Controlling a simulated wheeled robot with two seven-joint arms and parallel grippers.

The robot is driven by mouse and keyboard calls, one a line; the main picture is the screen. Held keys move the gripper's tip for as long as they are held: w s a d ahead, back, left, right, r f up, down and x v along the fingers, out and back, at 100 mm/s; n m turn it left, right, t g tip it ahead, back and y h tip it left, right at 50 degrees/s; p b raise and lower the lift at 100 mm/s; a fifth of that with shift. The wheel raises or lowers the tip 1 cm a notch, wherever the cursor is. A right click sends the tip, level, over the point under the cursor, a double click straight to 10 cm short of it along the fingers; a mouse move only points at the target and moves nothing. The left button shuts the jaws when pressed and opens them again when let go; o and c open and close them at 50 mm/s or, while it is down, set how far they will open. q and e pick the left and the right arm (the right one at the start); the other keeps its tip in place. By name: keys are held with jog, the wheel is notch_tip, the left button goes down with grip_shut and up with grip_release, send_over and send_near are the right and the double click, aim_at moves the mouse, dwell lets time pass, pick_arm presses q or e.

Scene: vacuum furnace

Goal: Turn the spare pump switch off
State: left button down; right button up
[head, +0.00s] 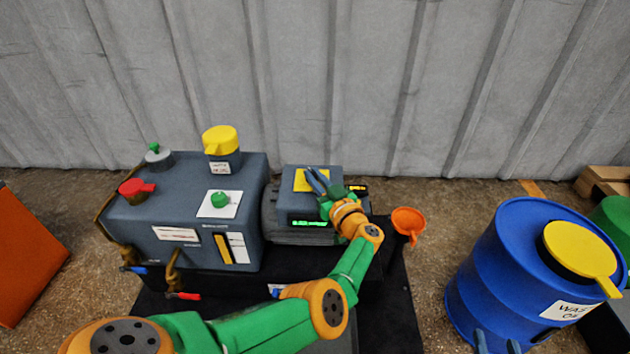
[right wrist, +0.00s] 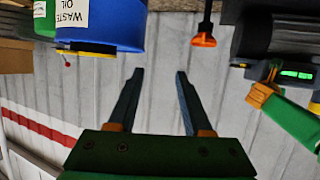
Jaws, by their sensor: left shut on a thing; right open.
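The grey pump has a box (head: 330,212) at its right end, with a yellow plate (head: 300,186) on top and a lit green display on its front. My left gripper (head: 316,180) reaches over this box, its fingers shut over the yellow plate. The small part between them, seemingly the switch, is hidden, and so is its position. In the right wrist view, part of my left arm shows beside the lit green display (right wrist: 296,74). My right gripper (right wrist: 158,76) is open and empty; its fingertips show at the head view's bottom edge (head: 496,345).
The pump body (head: 190,215) carries a green knob on a white plate (head: 219,212), a red handle (head: 137,190) and a yellow cap (head: 220,138). A blue waste oil drum (head: 490,270) stands at right, an orange block (head: 25,250) at left.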

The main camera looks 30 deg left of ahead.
pick_arm(q)
jog(key=shift+r, duration=0.15)
pick_arm(e)
jog(key=shift+w+a+r+t, duration=0.15)
jog(key=shift+w+r+t, duration=0.25)
jog(key=shift+r, duration=0.45)
jog(key=shift+w+a+r+t, duration=0.15)
jog(key=shift+r+t, duration=0.45)
jog(key=shift+r, duration=0.2)
pick_arm(q)
jog(key=c, duration=0.9)
grip_release()
